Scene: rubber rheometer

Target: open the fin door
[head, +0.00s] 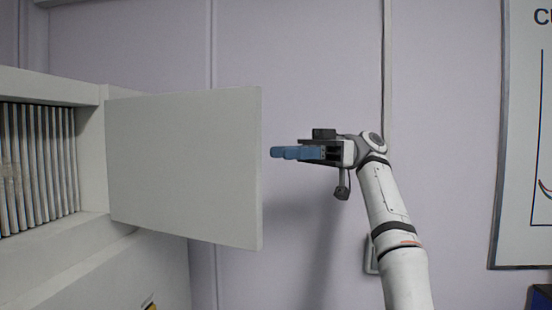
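The fin door (180,165) is a flat pale grey panel, swung out from the left cabinet and standing wide open. Its hinged edge is at the cabinet's front frame, and its free edge points right. My gripper (282,153) has blue fingers pointing left at the door's free edge. A small gap shows between the fingertips and the door, and nothing is seen held. The fingers overlap in this side view, so their spacing is hidden.
The pale grey cabinet (92,88) stands at the left, with a row of upright metal fins (38,168) in its opening. A pale wall is behind. Free space surrounds my gripper above and below.

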